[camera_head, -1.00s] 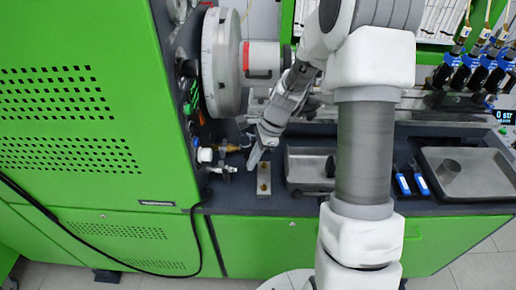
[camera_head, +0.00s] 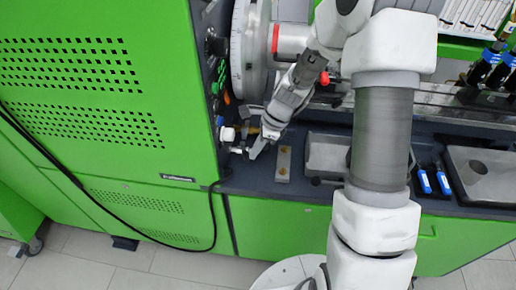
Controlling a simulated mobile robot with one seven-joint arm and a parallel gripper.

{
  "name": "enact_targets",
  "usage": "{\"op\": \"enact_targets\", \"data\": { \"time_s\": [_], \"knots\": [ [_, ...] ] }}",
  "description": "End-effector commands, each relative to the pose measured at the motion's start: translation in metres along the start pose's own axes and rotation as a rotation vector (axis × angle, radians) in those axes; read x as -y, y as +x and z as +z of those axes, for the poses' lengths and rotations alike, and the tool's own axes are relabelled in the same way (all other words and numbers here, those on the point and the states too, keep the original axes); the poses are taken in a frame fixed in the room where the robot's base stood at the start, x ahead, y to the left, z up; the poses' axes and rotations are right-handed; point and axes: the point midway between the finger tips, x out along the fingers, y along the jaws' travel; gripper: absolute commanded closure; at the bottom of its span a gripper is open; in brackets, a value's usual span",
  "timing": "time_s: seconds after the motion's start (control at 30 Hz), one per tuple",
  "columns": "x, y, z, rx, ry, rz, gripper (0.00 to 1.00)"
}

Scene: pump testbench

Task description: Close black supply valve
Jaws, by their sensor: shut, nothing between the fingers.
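My gripper (camera_head: 254,153) is shut and empty. It points down and to the left, close to the side of the green machine, just right of a small group of pipe fittings (camera_head: 238,150). I cannot tell whether it touches them. A white round knob (camera_head: 227,134) sits on the machine side just left of the gripper. A black round part (camera_head: 215,45) shows higher on the same side panel. Which black part is the supply valve is too small to tell, and the gripper and wrist hide part of this area.
The green perforated cabinet (camera_head: 85,90) fills the left. A large round dial disc (camera_head: 250,45) stands above the gripper. A metal block (camera_head: 283,165) lies on the dark bench, with a metal tray (camera_head: 325,155) and blue-handled tools (camera_head: 424,181) further right. A black cable (camera_head: 130,235) hangs in front.

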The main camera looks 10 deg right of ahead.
Motion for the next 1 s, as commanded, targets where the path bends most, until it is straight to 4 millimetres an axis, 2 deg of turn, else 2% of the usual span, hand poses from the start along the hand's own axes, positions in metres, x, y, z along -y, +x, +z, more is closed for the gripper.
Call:
{"op": "enact_targets", "data": {
  "time_s": [0.2,0.37,0.8,1.0],
  "knots": [
    [-0.009,0.005,0.015,0.000,0.198,-0.078,1.00],
    [-0.010,0.008,0.021,0.000,0.282,-0.112,1.00],
    [-0.010,0.008,0.021,0.000,0.296,-0.118,1.00],
    [-0.007,0.006,0.014,0.000,0.297,-0.118,1.00]
  ]
}}
